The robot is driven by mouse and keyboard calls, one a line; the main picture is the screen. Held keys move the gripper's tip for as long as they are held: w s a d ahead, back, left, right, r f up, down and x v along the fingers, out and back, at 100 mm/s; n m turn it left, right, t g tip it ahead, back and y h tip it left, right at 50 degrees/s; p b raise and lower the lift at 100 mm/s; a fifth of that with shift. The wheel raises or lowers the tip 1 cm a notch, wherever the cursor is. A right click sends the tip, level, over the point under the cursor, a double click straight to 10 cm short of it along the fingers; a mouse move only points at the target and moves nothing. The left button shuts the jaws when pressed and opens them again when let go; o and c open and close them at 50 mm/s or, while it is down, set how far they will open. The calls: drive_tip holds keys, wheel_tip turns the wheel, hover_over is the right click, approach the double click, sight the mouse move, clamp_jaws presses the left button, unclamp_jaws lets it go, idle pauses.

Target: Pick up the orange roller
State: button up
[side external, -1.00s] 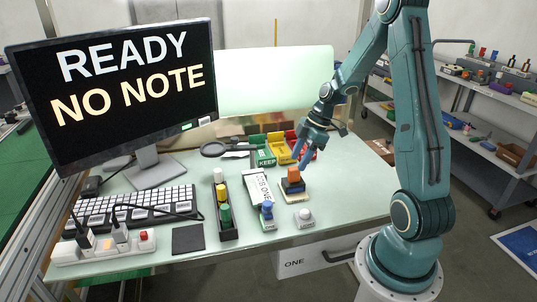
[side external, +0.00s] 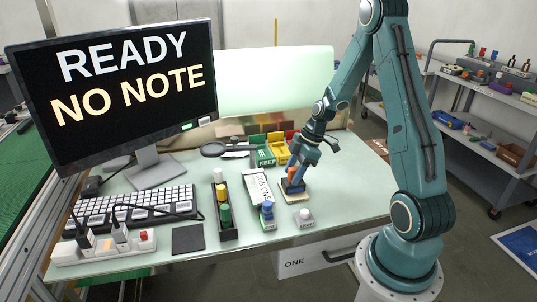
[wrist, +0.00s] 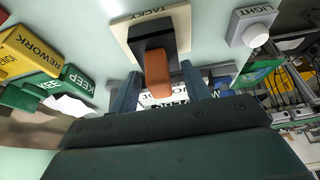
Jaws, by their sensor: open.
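The orange roller (wrist: 158,78) stands on a black holder (wrist: 150,38) on a cream base marked TACKY (wrist: 178,22). In the side view the orange roller (side external: 291,172) is partly hidden by my gripper (side external: 296,176), which reaches down to it from above right. In the wrist view my gripper (wrist: 160,88) is open. One finger is on each side of the orange part, with a visible gap to each finger. Whether either finger touches the roller cannot be told from the side view. The cream base (side external: 291,197) rests on the pale green table.
A white button box marked LIGHT (side external: 304,218) is in front. A JOB ONE sheet (side external: 257,187) and a blue-topped item (side external: 267,212) are to the left. Green KEEP (side external: 265,157) and yellow (side external: 279,150) bins stand behind. The table (side external: 350,185) is clear to the right.

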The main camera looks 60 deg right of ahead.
clamp_jaws()
drive_tip(key=shift+r, duration=0.15)
idle(0.4)
wheel_tip(320, 180, up, 20)
idle(0.6)
idle(0.4)
